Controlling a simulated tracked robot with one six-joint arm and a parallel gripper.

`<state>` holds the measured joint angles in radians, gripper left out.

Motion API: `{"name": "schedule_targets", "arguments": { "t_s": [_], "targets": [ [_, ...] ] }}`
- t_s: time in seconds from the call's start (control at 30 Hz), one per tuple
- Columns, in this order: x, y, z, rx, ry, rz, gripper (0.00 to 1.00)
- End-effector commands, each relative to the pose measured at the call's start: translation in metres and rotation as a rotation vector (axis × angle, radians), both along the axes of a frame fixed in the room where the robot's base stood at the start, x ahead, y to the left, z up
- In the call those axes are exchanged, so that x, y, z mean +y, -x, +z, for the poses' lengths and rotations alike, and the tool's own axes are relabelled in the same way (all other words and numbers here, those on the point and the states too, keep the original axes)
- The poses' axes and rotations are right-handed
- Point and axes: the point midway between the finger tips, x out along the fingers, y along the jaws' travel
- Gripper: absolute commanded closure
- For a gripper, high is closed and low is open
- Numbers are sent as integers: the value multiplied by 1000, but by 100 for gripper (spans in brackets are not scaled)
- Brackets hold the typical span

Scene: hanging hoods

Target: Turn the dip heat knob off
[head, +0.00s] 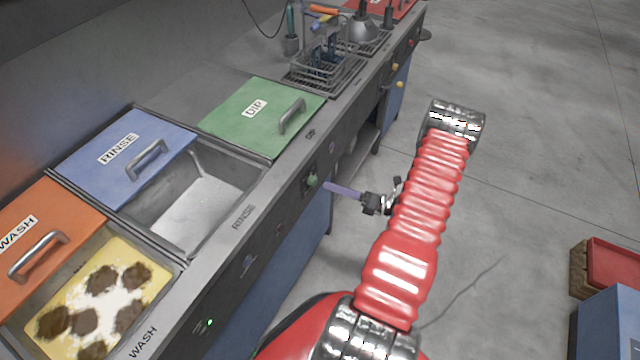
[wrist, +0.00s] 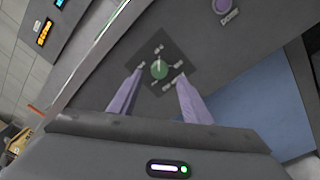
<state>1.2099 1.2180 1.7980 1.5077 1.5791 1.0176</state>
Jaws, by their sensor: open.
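A green knob (head: 312,180) sits on the dark front panel of the sink counter, below and between the RINSE and DIP labels. In the wrist view the knob (wrist: 159,69) has a pale pointer line and sits on a dark square plate with small labels around it, too small to read. My gripper (head: 328,186) is open, its purple fingers pointing at the panel just right of the knob in the head view. In the wrist view my gripper (wrist: 158,76) has one finger on each side of the knob. Whether they touch it I cannot tell.
A purple button (wrist: 222,5) with a label lies near the knob. The green DIP lid (head: 262,115), blue RINSE lid (head: 125,158) and orange WASH lid (head: 45,235) lie along the counter. A wire rack (head: 325,70) stands farther back.

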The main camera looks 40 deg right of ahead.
Motion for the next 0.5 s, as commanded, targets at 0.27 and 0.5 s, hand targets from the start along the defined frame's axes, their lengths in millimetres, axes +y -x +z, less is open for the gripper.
{"name": "schedule_targets", "arguments": {
  "t_s": [0.27,0.5],
  "targets": [
    [16,-36,0,1,1,2,56],
    [21,-48,0,1,0,-1,56]
  ]
}}
